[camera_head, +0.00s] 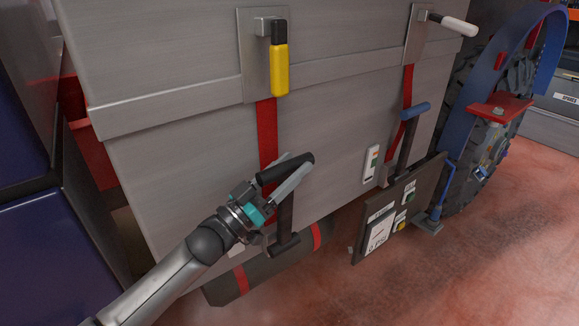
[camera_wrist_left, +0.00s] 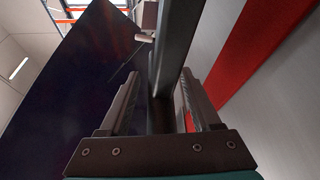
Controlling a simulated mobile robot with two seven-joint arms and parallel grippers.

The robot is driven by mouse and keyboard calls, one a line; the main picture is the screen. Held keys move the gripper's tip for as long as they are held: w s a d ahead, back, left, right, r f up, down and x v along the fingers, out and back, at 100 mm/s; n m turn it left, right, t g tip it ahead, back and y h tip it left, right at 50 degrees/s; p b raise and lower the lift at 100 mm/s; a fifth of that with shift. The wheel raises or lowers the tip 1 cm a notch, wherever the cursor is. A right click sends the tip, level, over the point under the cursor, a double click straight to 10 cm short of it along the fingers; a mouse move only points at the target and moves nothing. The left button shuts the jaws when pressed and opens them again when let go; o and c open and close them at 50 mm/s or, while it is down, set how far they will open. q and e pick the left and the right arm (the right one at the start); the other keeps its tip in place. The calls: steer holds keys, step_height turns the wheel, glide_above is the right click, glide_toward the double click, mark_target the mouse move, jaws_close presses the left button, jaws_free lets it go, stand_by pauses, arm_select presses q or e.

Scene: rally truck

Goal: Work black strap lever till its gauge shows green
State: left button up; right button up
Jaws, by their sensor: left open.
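The black strap lever (camera_head: 301,160) is on the lower part of the grey box side, with a black crossbar grip and a dark stem running down to a base. In the left wrist view a dark bar (camera_wrist_left: 173,45), which looks like the lever's stem, passes between the two fingers (camera_wrist_left: 160,105). I cannot tell whether either finger touches it. A small white piece by my wrist may be the lever's gauge; its colour is hidden. My right gripper is not in view.
A yellow lever (camera_head: 280,70), a white lever (camera_head: 458,25) and a blue lever (camera_head: 415,111) are on the same box. A gauge (camera_head: 371,164) is left of the blue lever. A dark panel (camera_head: 400,210) with buttons stands right, before a big wheel (camera_head: 490,130). The floor at front right is clear.

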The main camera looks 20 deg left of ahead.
arm_select(q)
steer(key=shift+c, duration=0.3)
jaws_close()
stand_by(1.1)
